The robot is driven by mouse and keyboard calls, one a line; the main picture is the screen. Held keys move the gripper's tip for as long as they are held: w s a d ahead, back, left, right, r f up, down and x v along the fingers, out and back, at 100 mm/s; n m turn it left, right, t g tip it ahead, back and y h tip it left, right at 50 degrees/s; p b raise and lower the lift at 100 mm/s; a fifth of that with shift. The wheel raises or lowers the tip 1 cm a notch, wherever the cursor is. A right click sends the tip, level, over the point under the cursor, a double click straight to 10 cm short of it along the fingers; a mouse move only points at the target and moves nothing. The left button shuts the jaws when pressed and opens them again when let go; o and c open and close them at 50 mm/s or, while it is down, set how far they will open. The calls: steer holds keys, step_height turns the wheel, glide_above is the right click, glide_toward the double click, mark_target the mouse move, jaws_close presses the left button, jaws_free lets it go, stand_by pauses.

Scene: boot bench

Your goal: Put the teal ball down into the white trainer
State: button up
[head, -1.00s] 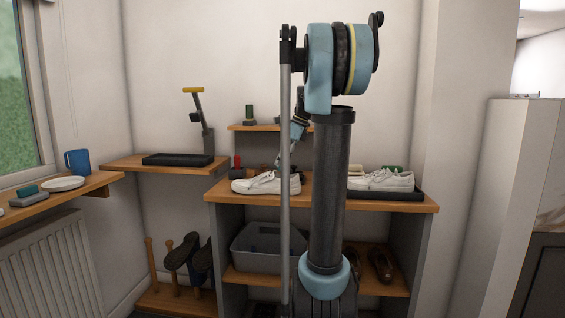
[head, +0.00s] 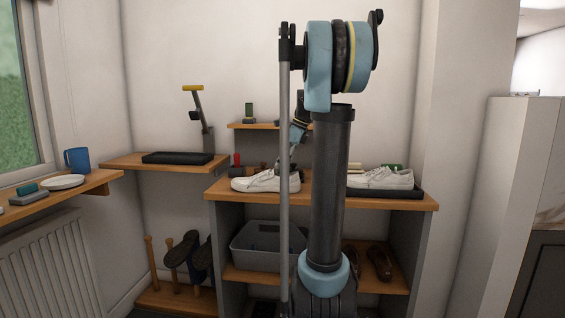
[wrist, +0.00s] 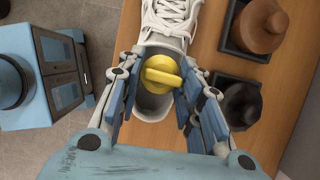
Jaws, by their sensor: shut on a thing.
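A white trainer (head: 264,182) stands on the left part of the wooden bench top in the head view. In the wrist view the white trainer (wrist: 168,20) lies below me, laces at the top and its opening under my gripper. My gripper (wrist: 160,76) is shut on a yellow rounded thing (wrist: 162,64) with a raised bar across it. It is over the trainer's opening; how far in it sits I cannot tell. I see no teal ball in either view. In the head view my own arm and a grey pole hide part of the trainer and my fingertips.
More white trainers (head: 382,179) stand on a black tray at the right of the bench. In the wrist view, dark trays hold a brown knob-like thing (wrist: 262,24) and a black one (wrist: 241,103), close right of the trainer. A grey bin (head: 262,250) is below.

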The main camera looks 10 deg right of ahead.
steer(key=shift+f, duration=0.55)
steer(key=o, duration=1)
steer(key=shift+r, duration=4.45)
steer(key=shift+s, duration=0.1)
steer(key=s+f+n+h, duration=0.1)
steer(key=s+f+n, duration=0.6)
steer(key=s+f, duration=0.3)
steer(key=s+f+n+h, duration=0.2)
steer(key=s+f+n, duration=0.5)
steer(key=s+f, duration=0.4)
steer(key=s+a+f+n+h, duration=0.1)
steer(key=s+f+n, duration=0.6)
steer(key=s+f, duration=0.3)
steer(key=shift+s+f+n+t, duration=0.2)
steer(key=shift+s, duration=0.6)
steer(key=shift+s+f+n+t, duration=0.2)
steer(key=shift+s, duration=0.6)
